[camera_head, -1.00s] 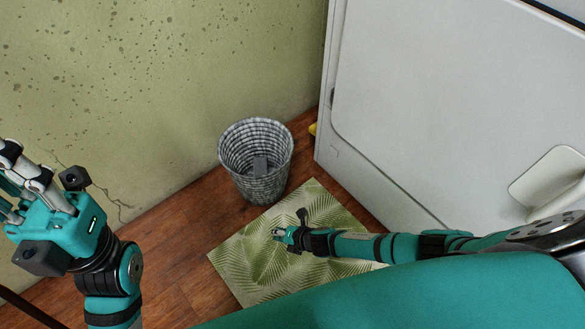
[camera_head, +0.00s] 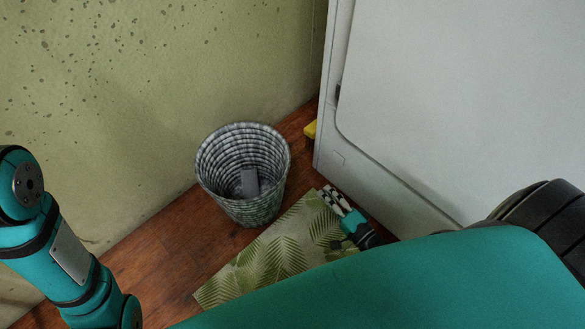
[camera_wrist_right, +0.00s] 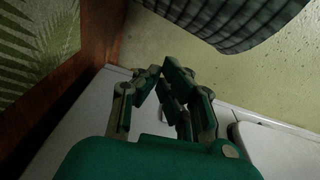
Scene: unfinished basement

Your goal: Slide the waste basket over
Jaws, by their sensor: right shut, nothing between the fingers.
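The waste basket (camera_head: 250,210) is a round grey woven bin standing upright on the wood floor near the green wall. A small grey block (camera_head: 249,182) lies inside it. My right gripper (camera_head: 330,193) is low over the far right part of the leaf-patterned mat, right of the basket with a gap between them. It is shut and empty, and my arm hides part of it. In the right wrist view the shut fingers (camera_wrist_right: 165,78) show below the dark woven basket (camera_wrist_right: 235,22) at the top right. My left arm is at the left edge; its gripper is out of frame.
The leaf-patterned mat (camera_head: 262,262) lies in front of the basket. A large white appliance (camera_head: 440,110) stands close on the right. A small yellow thing (camera_head: 311,129) sits by its back corner. Bare wood floor (camera_head: 165,240) is free left of the basket.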

